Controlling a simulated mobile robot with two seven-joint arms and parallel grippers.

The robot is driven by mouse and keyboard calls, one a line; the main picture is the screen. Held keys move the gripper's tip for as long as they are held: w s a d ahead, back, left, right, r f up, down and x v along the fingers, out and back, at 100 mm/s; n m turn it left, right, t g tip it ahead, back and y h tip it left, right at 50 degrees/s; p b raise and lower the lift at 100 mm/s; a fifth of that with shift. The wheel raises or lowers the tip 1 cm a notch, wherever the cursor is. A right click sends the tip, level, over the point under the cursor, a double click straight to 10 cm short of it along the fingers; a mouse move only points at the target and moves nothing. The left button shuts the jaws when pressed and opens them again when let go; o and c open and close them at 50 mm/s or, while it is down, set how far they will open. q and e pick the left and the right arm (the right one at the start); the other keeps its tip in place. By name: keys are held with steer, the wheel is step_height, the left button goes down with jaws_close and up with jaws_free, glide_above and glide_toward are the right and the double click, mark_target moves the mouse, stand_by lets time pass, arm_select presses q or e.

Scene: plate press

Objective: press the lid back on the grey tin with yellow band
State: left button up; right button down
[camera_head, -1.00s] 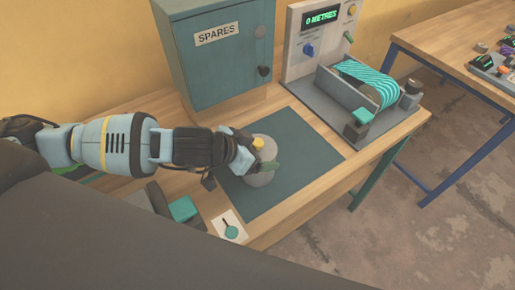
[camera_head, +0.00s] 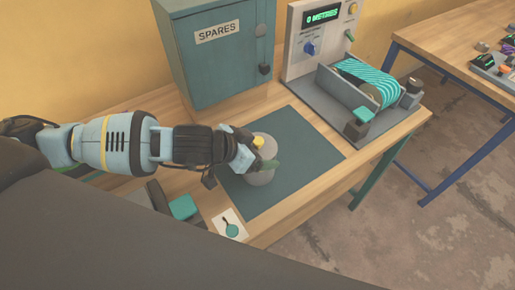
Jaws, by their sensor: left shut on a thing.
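The grey tin (camera_head: 260,179) stands on the dark teal mat (camera_head: 305,152), near the mat's left side. My left gripper (camera_head: 256,160) reaches in from the left and is shut at the top of the tin, on what seems to be the lid. The gripper hides much of the top, so I cannot tell whether the lid sits flush. The tin's yellow band is not clearly visible. My right gripper is not in view.
A teal SPARES cabinet (camera_head: 220,60) stands behind the mat. A metre-counter machine (camera_head: 318,45) with a teal striped roll (camera_head: 368,80) stands at the back right. A teal block (camera_head: 183,207) and a white card (camera_head: 229,225) lie near the front edge. The mat's right half is clear.

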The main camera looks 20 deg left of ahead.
mark_target(257, 140)
arm_select(q)
steer(key=shift+f, duration=0.2)
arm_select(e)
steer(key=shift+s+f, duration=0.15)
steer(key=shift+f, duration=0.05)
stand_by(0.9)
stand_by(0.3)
arm_select(q)
steer(key=o, duration=0.8)
steer(key=shift+o, duration=0.2)
steer(key=shift+r+p, duration=1.45)
steer(key=shift+r, duration=2.1)
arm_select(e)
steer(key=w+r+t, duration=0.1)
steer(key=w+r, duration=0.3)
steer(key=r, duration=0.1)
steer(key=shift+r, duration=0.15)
arm_select(q)
jaws_close()
